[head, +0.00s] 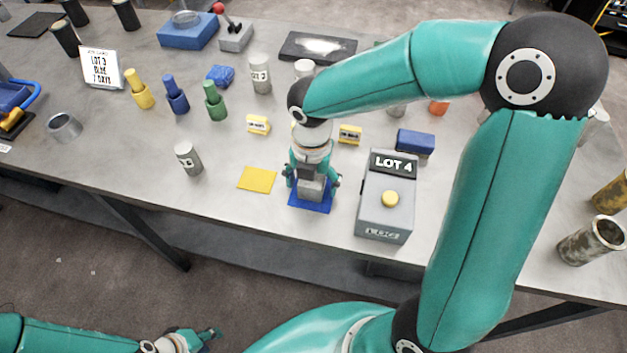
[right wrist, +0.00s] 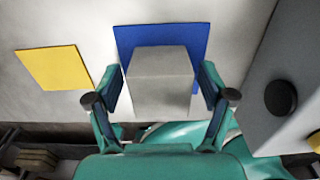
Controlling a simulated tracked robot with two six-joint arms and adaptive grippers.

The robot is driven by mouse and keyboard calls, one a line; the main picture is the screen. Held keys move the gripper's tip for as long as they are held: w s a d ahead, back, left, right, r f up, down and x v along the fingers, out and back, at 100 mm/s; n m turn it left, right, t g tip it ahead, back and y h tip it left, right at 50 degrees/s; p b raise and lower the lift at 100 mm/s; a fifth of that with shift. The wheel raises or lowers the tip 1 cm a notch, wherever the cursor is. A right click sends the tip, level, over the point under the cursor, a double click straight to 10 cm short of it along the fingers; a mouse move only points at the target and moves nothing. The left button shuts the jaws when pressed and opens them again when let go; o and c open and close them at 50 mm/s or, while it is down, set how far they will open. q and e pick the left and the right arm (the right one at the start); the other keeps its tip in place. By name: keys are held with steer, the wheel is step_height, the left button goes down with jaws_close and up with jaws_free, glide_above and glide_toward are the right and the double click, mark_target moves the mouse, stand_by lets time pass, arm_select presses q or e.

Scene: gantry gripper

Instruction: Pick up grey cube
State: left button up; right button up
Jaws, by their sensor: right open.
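The grey cube (head: 312,188) rests on a blue square mat (head: 310,207) near the front edge of the table. In the right wrist view the grey cube (right wrist: 160,78) covers much of the blue mat (right wrist: 190,35). My right gripper (head: 312,183) points down over it, open, with one finger at each side of the cube. The right wrist view shows a small gap by the fingers (right wrist: 160,98); whether either touches is unclear. My left gripper (head: 207,336) is low at the bottom left, away from the table; its jaw state is unclear.
A yellow mat (head: 257,179) lies left of the cube. A grey LOT 4 box (head: 386,208) with a yellow button stands close on the right. A grey cylinder (head: 188,158) stands further left. Small yellow blocks (head: 258,124) and a blue block (head: 415,142) lie behind.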

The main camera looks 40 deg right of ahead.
jaws_close()
stand_by(0.3)
steer(key=shift+r, duration=0.2)
